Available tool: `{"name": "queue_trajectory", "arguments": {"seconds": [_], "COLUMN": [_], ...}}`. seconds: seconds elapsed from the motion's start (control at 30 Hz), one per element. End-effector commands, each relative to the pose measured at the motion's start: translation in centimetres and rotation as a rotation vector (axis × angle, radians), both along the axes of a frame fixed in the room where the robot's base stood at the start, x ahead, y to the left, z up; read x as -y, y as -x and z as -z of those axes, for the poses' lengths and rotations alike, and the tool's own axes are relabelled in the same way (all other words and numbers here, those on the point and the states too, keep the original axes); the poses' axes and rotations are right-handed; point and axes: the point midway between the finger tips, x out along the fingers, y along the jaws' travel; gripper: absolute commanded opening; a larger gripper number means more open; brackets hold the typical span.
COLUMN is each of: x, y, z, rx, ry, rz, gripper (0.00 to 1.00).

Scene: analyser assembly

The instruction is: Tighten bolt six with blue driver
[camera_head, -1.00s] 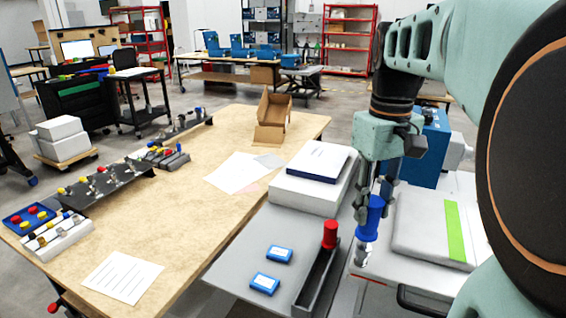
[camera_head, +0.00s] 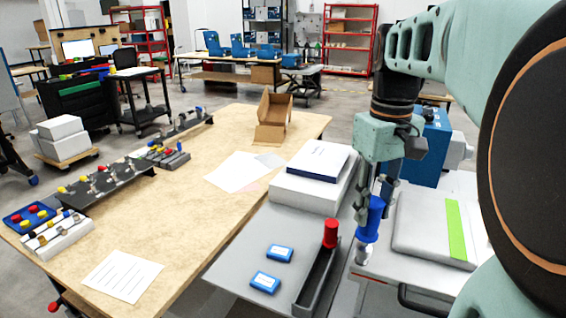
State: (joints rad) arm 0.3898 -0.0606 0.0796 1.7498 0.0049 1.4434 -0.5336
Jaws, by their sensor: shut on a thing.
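My gripper (camera_head: 373,190) points down at the right of the head view and is shut on the blue driver (camera_head: 370,221). The driver stands upright, its lower end over a small metal part (camera_head: 363,252) at the left edge of the white analyser surface (camera_head: 405,268). I cannot tell which bolt is under it or whether the tip touches one. A red-handled driver (camera_head: 330,233) stands in a dark narrow holder (camera_head: 318,278) to the left of my gripper.
Two small blue boxes (camera_head: 265,282) lie on the grey tabletop (camera_head: 235,270). A white box with a dark-blue book (camera_head: 318,161) stands behind. A grey case with a green stripe (camera_head: 425,225) lies right of the driver. The wooden table (camera_head: 190,215) is to the left.

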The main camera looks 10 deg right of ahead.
Motion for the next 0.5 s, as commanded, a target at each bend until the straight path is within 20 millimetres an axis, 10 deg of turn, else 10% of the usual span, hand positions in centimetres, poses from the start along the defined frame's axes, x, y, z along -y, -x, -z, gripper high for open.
{"name": "queue_trajectory", "arguments": {"seconds": [0.5], "x": [0.0], "y": [-0.01], "z": [0.82], "rx": [0.0], "ry": [0.0], "rz": [0.0], "gripper": [0.0]}}
